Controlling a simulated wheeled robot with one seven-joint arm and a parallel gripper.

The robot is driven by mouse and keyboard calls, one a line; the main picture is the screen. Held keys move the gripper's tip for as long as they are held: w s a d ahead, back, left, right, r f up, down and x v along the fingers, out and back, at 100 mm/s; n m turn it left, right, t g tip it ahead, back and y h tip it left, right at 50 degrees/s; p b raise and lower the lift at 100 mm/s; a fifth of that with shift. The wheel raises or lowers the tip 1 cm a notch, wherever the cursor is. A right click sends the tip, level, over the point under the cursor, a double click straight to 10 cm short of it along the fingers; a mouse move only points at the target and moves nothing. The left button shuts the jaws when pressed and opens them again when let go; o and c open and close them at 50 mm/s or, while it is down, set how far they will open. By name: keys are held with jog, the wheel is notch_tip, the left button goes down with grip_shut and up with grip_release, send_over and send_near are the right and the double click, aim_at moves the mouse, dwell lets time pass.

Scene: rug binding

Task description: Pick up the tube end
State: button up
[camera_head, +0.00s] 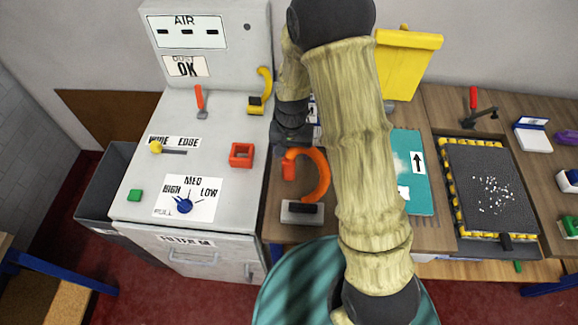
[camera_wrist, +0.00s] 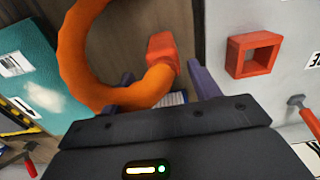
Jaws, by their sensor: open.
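An orange curved tube (camera_head: 317,178) rises from a grey and black base (camera_head: 301,212) on the wooden bench and bends over to the left. Its tube end (camera_head: 289,165) is a red-orange block hanging on the left side. In the wrist view the tube end (camera_wrist: 162,48) lies just beyond the gap between my fingers, with the tube (camera_wrist: 85,60) curving off to the left. My gripper (camera_wrist: 163,82) is open, its two dark fingers on either side of the tube near its end. Whether they touch it I cannot tell. My arm hides much of my gripper in the head view.
The grey machine (camera_head: 225,110) stands left, with a red square frame (camera_head: 241,155) near its right edge and a yellow curved piece (camera_head: 264,85) behind. A teal board (camera_head: 411,150) lies right of the tube, then a dark tray (camera_head: 480,165) with white bits.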

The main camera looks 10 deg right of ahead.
aim_at(289, 158)
jog(key=f, duration=0.1)
jog(key=f+p, duration=0.1)
jog(key=f, duration=0.2)
jog(key=shift+s+a, duration=0.25)
jog(key=shift+a, duration=0.15)
jog(key=shift+f, duration=0.45)
jog(key=c, duration=1.1)
jog(key=shift+w+r, duration=0.1)
jog(key=shift+r, duration=0.05)
jog(key=shift+c, duration=0.2)
notch_tip(289, 158, up, 10)
jog(key=shift+f+b, duration=0.1)
jog(key=shift+b, duration=0.65)
